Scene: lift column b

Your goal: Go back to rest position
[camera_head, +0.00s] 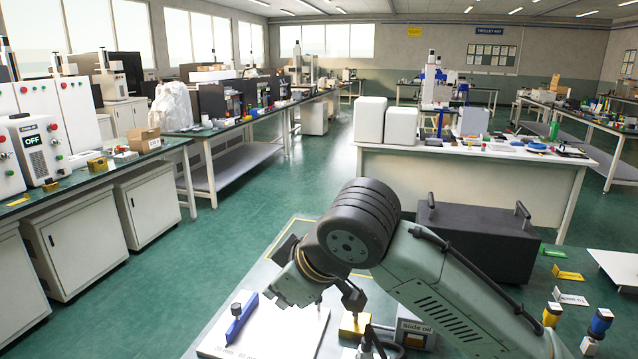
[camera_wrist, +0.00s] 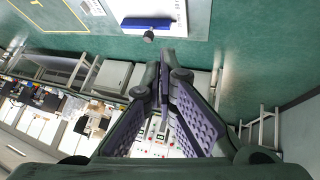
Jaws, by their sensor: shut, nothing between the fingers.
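My gripper (camera_wrist: 163,78) shows in the wrist view with its two ridged purple-grey fingers brought together at the tips, and nothing is held between them. Beyond the fingers, the wrist view shows the green floor and benches at a steep tilt. In the head view my arm rises from the lower right to a thick dark joint above the near bench, then bends down to the left. I cannot make out the fingers clearly there.
The near bench holds a white board (camera_head: 270,330) with a blue-handled tool (camera_head: 241,318), a brass block (camera_head: 354,326), a "Slide oil" box (camera_head: 415,332) and a black case (camera_head: 480,240). White cabinets (camera_head: 75,240) stand at left. Green floor (camera_head: 270,205) lies clear between benches.

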